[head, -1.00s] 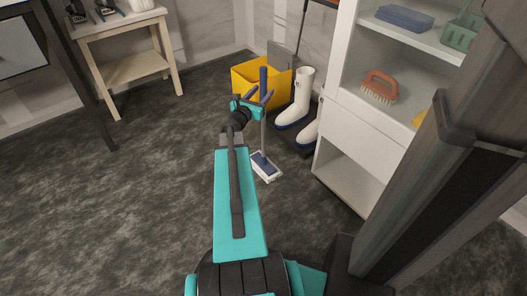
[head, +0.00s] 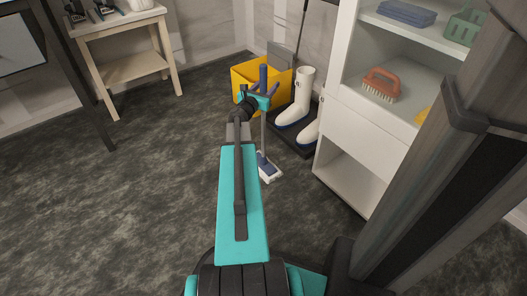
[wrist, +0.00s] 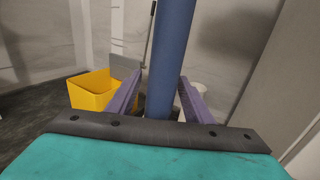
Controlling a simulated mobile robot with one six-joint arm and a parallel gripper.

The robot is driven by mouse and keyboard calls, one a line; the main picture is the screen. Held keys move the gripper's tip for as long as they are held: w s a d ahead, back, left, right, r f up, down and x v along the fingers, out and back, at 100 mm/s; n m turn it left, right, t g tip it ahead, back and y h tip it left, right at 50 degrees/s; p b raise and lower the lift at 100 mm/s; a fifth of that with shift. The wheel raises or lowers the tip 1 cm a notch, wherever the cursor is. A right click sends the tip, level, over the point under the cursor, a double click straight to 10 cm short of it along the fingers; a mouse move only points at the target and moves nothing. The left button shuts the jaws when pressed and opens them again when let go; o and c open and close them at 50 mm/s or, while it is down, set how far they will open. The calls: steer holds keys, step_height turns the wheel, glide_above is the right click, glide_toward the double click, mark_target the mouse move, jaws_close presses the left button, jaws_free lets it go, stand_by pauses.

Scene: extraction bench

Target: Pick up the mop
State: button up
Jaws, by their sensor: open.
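The mop (head: 269,170) stands upright on the floor in the head view, with a blue and white flat head and a grey pole with a blue upper grip. In the wrist view the blue mop handle (wrist: 174,60) rises between the two purple fingers of my gripper (wrist: 160,98). My gripper (head: 266,90) is open around the upper handle in the head view. I cannot tell whether either finger touches it. The middle of the pole is partly hidden by my gripper and arm.
A yellow bucket (head: 244,74) stands behind the mop and also shows in the wrist view (wrist: 92,92). White boots (head: 296,103) stand on a dark tray to the right. A white shelf unit (head: 352,150) bounds the right side.

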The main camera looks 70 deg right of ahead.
steer(key=shift+c, duration=0.5)
jaws_close()
steer(key=shift+r, duration=0.1)
step_height(320, 180, up, 28)
steer(key=p, duration=1.2)
steer(key=shift+w, duration=0.1)
stand_by(0.4)
